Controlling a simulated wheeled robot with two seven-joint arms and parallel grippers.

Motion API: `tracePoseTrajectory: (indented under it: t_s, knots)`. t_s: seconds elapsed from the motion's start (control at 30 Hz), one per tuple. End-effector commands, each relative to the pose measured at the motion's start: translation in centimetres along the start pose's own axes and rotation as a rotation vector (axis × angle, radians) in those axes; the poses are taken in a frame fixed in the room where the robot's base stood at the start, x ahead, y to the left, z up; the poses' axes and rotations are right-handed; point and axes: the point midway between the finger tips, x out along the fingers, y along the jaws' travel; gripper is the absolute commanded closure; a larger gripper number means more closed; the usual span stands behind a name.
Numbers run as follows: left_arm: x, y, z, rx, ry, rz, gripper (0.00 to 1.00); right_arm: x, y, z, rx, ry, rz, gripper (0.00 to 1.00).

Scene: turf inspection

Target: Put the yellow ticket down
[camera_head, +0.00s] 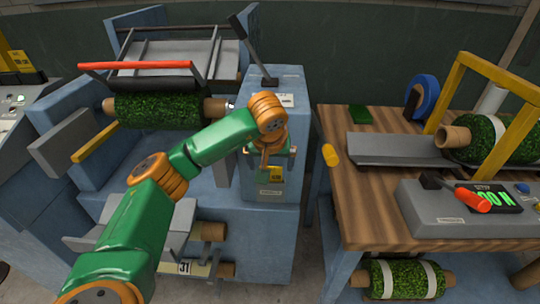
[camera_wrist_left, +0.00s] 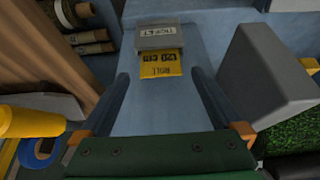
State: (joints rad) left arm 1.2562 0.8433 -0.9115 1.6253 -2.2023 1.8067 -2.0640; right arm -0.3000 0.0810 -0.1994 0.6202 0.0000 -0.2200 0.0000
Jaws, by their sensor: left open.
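The yellow ticket (camera_head: 271,174) hangs at the front of the blue machine column (camera_head: 272,90). In the left wrist view the ticket (camera_wrist_left: 161,65), printed with a roll length, sticks out of a grey slot block (camera_wrist_left: 168,36) labelled TICKET. My left gripper (camera_head: 268,158) is just above and in front of the slot, pointing down. Its jaws are open, with one finger on either side of the ticket in the wrist view and a gap to each. I cannot tell how far the fingertips reach in depth. My right gripper is not in view.
A wooden table (camera_head: 375,205) stands at right with a grey scale (camera_head: 460,212), a turf roll (camera_head: 490,138) in a grey trough (camera_head: 395,150), a yellow cylinder (camera_head: 330,155) at its edge and a blue tape ring (camera_head: 425,97). Another turf roll (camera_head: 160,110) is on the machine at left.

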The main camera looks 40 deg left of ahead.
Motion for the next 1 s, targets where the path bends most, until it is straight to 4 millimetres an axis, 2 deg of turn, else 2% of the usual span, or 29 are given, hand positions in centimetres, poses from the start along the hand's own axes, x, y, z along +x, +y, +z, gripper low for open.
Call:
tracePoseTrajectory:
  t_s: [0.1,0.2,0.3,0.43,0.83,0.87,0.93,0.97,1.0]
  knots:
    - [-3.1,0.1,-0.1,0.0,0.006,0.003,0.0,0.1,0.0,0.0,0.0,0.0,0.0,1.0]
    - [-5.4,0.0,-0.1,0.001,0.005,0.001,0.0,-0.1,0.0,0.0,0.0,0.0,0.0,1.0]
    - [-6.7,0.0,-0.1,0.001,0.003,-0.001,0.0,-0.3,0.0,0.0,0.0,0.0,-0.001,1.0]
    - [-7.2,0.0,0.0,0.001,0.001,-0.001,0.0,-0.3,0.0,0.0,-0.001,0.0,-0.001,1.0]
    - [-7.1,0.3,0.2,0.002,-0.004,0.01,0.0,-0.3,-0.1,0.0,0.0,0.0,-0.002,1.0]
    - [-6.9,0.9,0.5,0.004,-0.012,0.031,0.0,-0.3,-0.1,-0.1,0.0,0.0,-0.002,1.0]
    - [-6.1,3.6,2.2,0.005,-0.06,0.136,0.0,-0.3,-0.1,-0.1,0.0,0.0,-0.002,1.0]
    - [-5.8,5.4,3.4,0.001,-0.095,0.204,0.0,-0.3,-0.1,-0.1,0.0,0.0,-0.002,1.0]
    - [-5.7,8.1,5.4,-0.015,-0.161,0.314,0.0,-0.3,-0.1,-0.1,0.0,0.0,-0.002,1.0]
